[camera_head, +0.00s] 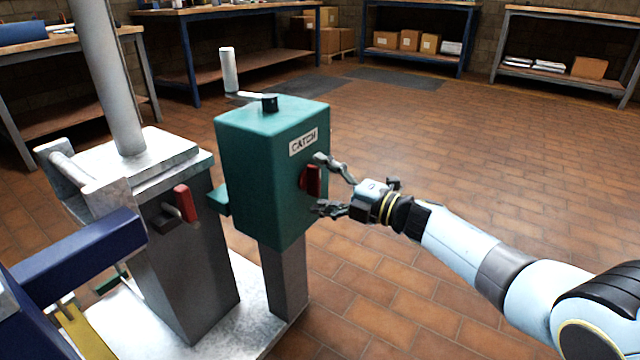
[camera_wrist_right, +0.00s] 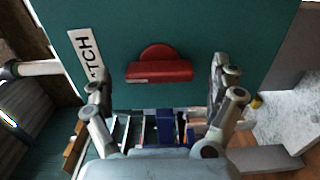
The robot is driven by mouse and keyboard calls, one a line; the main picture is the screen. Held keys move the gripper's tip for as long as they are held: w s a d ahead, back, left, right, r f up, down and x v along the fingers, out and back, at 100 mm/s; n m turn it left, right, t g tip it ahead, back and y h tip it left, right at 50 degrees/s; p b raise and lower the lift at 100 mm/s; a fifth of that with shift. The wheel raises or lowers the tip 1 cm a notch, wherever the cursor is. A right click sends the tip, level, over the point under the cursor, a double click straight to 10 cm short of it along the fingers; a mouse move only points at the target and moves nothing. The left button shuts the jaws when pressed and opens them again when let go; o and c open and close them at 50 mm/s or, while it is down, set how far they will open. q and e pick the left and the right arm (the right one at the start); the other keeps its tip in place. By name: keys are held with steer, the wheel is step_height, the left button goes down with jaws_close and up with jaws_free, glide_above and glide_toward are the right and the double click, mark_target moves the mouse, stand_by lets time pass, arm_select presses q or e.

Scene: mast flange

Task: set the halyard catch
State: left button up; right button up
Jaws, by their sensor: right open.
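The halyard catch is a red knob (camera_head: 312,180) on the face of a green box (camera_head: 262,190), below a white label (camera_head: 303,142) reading CATCH. My right gripper (camera_head: 322,184) is open at that face, with its fingers above and below the knob in the head view. In the right wrist view the red knob (camera_wrist_right: 160,71) shows ahead between the two open fingers (camera_wrist_right: 160,90), with a gap on each side. I cannot tell whether a fingertip touches the box. My left gripper is not in view.
A crank with a white handle (camera_head: 229,70) stands on top of the green box. To its left, a grey post (camera_head: 180,250) carries a red lever (camera_head: 185,203) and the mast (camera_head: 105,80). Workbenches (camera_head: 420,50) line the back. The tiled floor (camera_head: 480,150) at right is clear.

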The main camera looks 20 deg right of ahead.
steer(key=v, duration=1.1)
steer(key=shift+s, duration=0.15)
steer(key=shift+d, duration=0.15)
